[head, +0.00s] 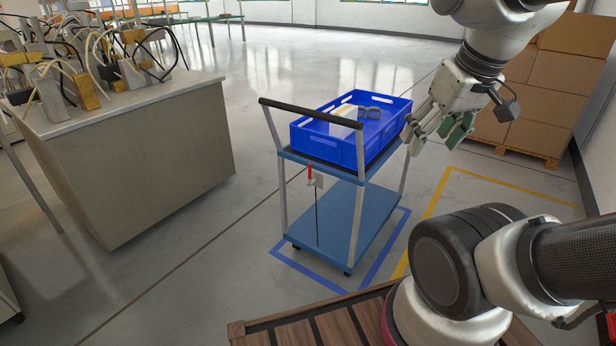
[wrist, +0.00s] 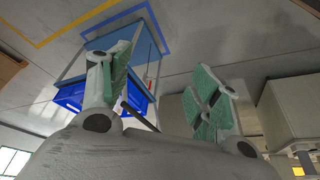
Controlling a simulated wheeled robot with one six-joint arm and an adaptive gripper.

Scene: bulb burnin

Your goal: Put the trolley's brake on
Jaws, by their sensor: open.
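The trolley (head: 360,215) is blue with two shelves, grey posts and a black push bar (head: 312,116). It stands inside a blue floor outline. A small red lever (head: 309,172) points up from a pale bracket (head: 317,181) on its near end, with a thin dark rod running down below. My gripper (head: 432,138) is open and empty, in the air to the right of the blue crate in the head view. In the wrist view, my gripper's green-padded fingers (wrist: 165,88) are spread, with the trolley (wrist: 108,42) inverted behind them and the red lever (wrist: 150,80) small between them.
A blue crate (head: 335,148) with items inside sits on the trolley's top shelf. A grey bench (head: 140,165) with wired equipment stands at left. Stacked cartons (head: 545,95) on a pallet stand at right. The floor between bench and trolley is clear.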

